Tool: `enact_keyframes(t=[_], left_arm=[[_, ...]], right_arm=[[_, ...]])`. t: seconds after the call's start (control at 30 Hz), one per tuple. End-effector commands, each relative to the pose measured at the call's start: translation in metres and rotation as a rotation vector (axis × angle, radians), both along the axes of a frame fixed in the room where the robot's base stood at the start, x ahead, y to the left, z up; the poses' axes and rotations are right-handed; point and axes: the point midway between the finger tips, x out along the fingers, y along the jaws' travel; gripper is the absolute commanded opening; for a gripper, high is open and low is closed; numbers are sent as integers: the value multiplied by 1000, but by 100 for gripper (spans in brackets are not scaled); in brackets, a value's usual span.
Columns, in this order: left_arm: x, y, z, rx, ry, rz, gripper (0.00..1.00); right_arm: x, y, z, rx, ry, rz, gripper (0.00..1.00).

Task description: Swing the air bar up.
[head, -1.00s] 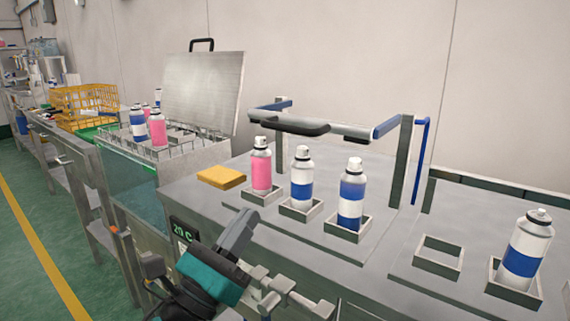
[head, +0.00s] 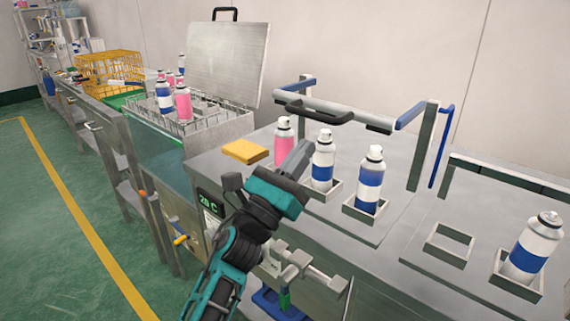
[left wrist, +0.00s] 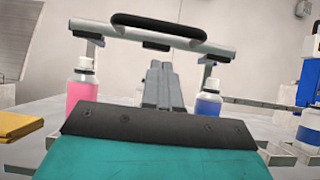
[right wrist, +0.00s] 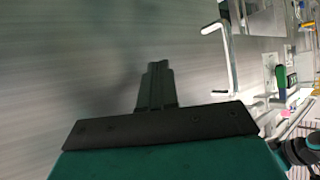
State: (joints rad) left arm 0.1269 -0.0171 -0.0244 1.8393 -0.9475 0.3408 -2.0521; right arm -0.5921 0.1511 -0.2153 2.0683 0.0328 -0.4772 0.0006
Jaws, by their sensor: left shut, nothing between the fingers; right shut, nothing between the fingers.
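The air bar (head: 322,109) is a grey bar with a black handle (head: 312,107) on blue-and-grey side arms.
A pink can (head: 284,146) and two blue-and-white cans (head: 323,162) (head: 369,182) stand in square holders under the bar. Another can (head: 532,248) stands at right beside an empty holder (head: 450,243). A yellow sponge (head: 245,152) lies left. A water bath with raised lid (head: 228,58) stands further left.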

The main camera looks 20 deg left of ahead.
Motion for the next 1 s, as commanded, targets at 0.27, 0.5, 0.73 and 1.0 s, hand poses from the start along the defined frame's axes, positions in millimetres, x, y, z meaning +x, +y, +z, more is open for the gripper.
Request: enact_keyframes(t=[0.27, 0.5, 0.73, 1.0], left_arm=[[4, -1, 29, 0, 2, 1, 0], [5, -1, 32, 0, 2, 1, 0], [5, -1, 32, 0, 2, 1, 0], [9, -1, 38, 8, 16, 0, 0]], right_arm=[[2, -3, 30, -6, -17, -5, 0], [-4, -12, 20, -21, 0, -19, 0], [-8, -13, 16, -23, 10, -19, 0], [-6, -11, 24, -19, 6, -20, 0]])
